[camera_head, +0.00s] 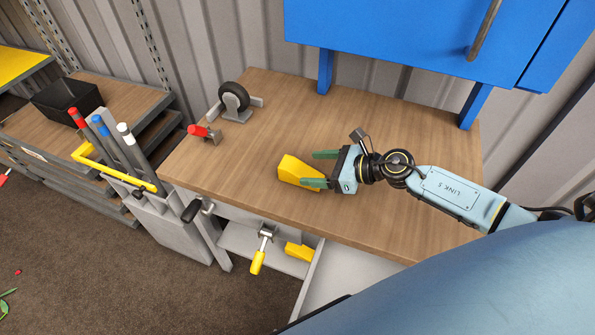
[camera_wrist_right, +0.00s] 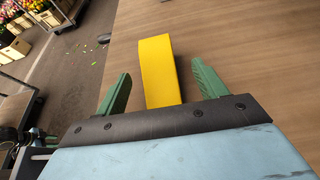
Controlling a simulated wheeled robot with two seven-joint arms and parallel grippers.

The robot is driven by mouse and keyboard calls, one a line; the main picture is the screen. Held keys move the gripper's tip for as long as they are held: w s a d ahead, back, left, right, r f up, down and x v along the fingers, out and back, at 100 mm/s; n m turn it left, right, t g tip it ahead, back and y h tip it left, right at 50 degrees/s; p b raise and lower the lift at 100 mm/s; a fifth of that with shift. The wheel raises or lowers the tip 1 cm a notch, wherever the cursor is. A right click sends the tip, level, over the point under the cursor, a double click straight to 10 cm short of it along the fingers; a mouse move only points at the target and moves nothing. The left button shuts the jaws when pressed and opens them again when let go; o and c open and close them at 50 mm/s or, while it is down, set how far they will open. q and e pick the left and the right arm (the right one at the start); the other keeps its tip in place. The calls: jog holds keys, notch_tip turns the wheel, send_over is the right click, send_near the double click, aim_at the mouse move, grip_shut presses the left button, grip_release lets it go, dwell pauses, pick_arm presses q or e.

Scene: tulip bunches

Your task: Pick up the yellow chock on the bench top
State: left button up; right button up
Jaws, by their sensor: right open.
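The yellow chock (camera_head: 296,170) lies on the wooden bench top (camera_head: 240,175), near its middle. My right gripper (camera_head: 318,169) is open, with its green fingers on either side of the chock's right end. In the right wrist view the chock (camera_wrist_right: 160,70) stands between the two spread fingers of the gripper (camera_wrist_right: 160,92), with gaps visible on both sides. Its near end is hidden behind the gripper body.
A caster wheel (camera_head: 234,97) and a red-handled clamp (camera_head: 203,132) sit at the bench's left. A blue cabinet (camera_head: 400,35) hangs above the back. Another yellow block (camera_head: 299,251) lies below the bench top, beside an open drawer (camera_head: 340,285).

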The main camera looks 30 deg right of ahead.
aim_at(301, 169)
jog(key=x, duration=0.5)
jog(key=shift+a+f, duration=0.3)
jog(key=shift+c, duration=0.3)
jog(key=c, duration=1.2)
